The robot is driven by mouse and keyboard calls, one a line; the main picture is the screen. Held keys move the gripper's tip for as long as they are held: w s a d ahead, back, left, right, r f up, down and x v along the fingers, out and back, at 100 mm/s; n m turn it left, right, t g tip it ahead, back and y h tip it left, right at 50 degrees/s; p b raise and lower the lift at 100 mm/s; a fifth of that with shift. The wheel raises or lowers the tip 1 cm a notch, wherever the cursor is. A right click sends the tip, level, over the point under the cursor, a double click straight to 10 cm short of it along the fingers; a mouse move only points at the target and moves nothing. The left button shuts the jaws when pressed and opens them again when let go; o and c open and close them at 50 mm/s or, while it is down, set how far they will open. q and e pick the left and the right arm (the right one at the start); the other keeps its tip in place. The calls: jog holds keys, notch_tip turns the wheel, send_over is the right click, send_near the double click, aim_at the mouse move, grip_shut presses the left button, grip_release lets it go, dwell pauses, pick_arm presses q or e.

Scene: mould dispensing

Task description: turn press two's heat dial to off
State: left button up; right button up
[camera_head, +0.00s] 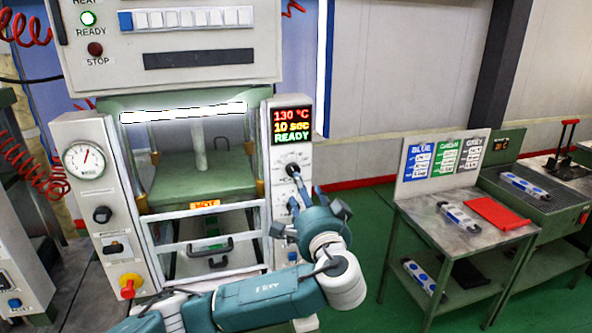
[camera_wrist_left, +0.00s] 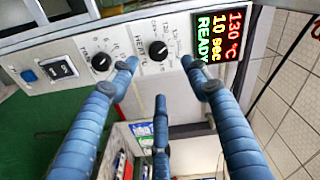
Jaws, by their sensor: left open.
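The press's right panel carries a black heat dial (camera_head: 292,169) below a display (camera_head: 292,126) reading 130 °C, 10 sec, READY. In the left wrist view the heat dial (camera_wrist_left: 157,50) sits beside the word HEAT, with the display (camera_wrist_left: 219,50) to its right. I cannot tell its exact setting. A second black dial (camera_wrist_left: 101,62) is to its left. My left gripper (camera_head: 312,207) is open in front of the panel. In the wrist view my left gripper (camera_wrist_left: 160,64) has its blue fingers spread either side of the heat dial, with nothing held. My right gripper is not in view.
The press's left panel has a gauge (camera_head: 84,161) and a red-and-yellow stop button (camera_head: 130,286). The drawer handle (camera_head: 209,247) is left of my gripper. A steel table (camera_head: 465,260) with moulds and a red tray (camera_head: 497,213) stands right. Green floor lies between.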

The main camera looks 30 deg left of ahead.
aim_at(294, 171)
pick_arm(q)
jog(key=p+x, duration=0.4)
jog(key=x, duration=0.5)
jog(key=shift+s, duration=0.1)
jog(key=shift+w+a+f, duration=0.15)
jog(key=shift+w+a, duration=0.2)
jog(key=shift+w, duration=0.05)
jog(key=c, duration=1.1)
jog(key=shift+c, duration=0.2)
